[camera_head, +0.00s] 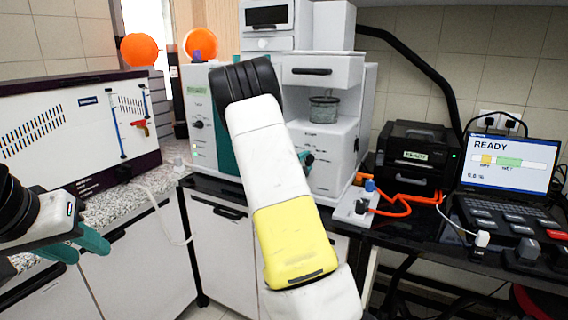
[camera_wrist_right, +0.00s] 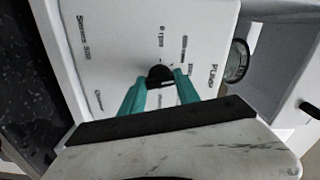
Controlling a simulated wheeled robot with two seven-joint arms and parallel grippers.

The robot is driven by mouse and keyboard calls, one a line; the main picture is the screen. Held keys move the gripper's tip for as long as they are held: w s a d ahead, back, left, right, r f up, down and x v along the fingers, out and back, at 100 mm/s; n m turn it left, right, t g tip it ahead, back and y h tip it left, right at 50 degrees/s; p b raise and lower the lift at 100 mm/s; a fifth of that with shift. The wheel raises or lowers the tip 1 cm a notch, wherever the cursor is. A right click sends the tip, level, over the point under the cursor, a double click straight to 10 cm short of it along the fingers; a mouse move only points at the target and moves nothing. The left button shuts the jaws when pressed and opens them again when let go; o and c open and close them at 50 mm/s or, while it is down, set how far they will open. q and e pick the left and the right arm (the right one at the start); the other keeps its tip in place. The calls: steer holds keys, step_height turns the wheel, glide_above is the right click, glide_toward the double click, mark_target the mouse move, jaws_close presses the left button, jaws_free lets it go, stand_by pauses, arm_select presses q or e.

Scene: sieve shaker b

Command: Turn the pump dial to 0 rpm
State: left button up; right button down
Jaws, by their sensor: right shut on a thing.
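The pump dial (camera_wrist_right: 160,74) is a small black knob on a white panel (camera_wrist_right: 112,60) in the right wrist view. Printed labels surround it, among them "0 rpm" above it and "PUMP" to its right. My right gripper (camera_wrist_right: 161,82) has its teal fingers on both sides of the dial, shut on it. The dial's pointer is too small to read. In the head view my right arm covers most of this spot; only a bit of the right gripper (camera_head: 306,158) shows beside it. My left gripper (camera_head: 88,250) is open and empty at the lower left.
A glass beaker (camera_wrist_right: 237,62) stands right of the panel; it also shows in the head view (camera_head: 323,109). A white device (camera_head: 50,115) stands on the left counter. A black printer (camera_head: 412,150), orange cable and laptop reading "READY" (camera_head: 508,152) are on the right.

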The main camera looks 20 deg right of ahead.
steer(key=n, duration=1.1)
steer(key=shift+f+n, duration=0.1)
steer(key=shift+n, duration=1.9)
steer(key=c, duration=0.9)
jaws_free()
